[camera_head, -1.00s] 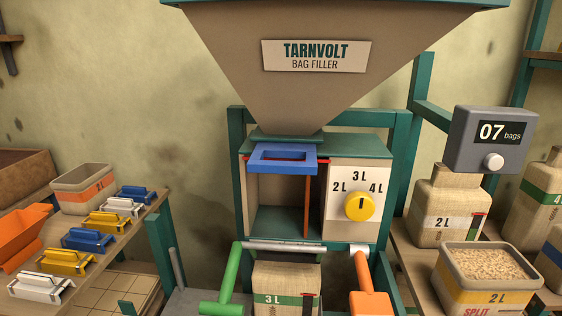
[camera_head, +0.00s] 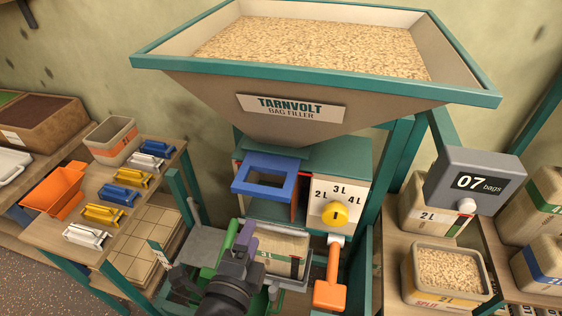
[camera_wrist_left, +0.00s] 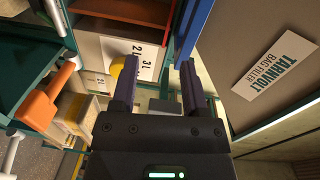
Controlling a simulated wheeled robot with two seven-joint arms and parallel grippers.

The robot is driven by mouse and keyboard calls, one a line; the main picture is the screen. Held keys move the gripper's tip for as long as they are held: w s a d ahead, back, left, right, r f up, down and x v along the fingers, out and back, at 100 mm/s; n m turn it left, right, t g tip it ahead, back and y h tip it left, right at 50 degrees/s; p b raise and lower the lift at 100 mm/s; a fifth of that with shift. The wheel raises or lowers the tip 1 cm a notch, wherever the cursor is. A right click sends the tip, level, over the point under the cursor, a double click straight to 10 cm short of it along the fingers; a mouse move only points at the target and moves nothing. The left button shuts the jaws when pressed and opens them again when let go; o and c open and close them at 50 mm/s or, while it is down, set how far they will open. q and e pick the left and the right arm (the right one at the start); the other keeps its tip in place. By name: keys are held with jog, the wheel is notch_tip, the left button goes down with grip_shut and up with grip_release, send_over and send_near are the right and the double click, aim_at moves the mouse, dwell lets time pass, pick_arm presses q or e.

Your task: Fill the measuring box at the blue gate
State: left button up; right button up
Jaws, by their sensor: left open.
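The blue gate (camera_head: 264,176), a flat plate with an opening in it, sticks out at the front below the hopper of the bag filler (camera_head: 290,107). Under it is the box compartment (camera_head: 241,202), mostly hidden by the gate and my gripper. The panel to its right has a yellow dial (camera_head: 335,214) marked 2 L, 3 L and 4 L; it also shows in the left wrist view (camera_wrist_left: 117,68). My left gripper (camera_head: 244,232) is open and empty in front of the filler, below the gate. Its purple fingers (camera_wrist_left: 157,80) stand apart. My right gripper is out of view.
The hopper holds grain (camera_head: 310,47). A bag (camera_head: 282,248) stands below, partly behind my gripper. A counter (camera_head: 474,182) and grain tub (camera_head: 447,272) stand right.

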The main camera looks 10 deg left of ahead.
aim_at(260, 196)
pick_arm(q)
jog(key=shift+m+t, duration=0.3)
jog(key=shift+t, duration=0.1)
jog(key=w+r, duration=0.1)
jog(key=w, duration=0.2)
jog(key=w+r, duration=0.1)
jog(key=w, duration=0.2)
jog(key=w+r, duration=0.1)
jog(key=w, duration=0.3)
jog(key=shift+r, duration=0.15)
grip_shut()
dwell(0.6)
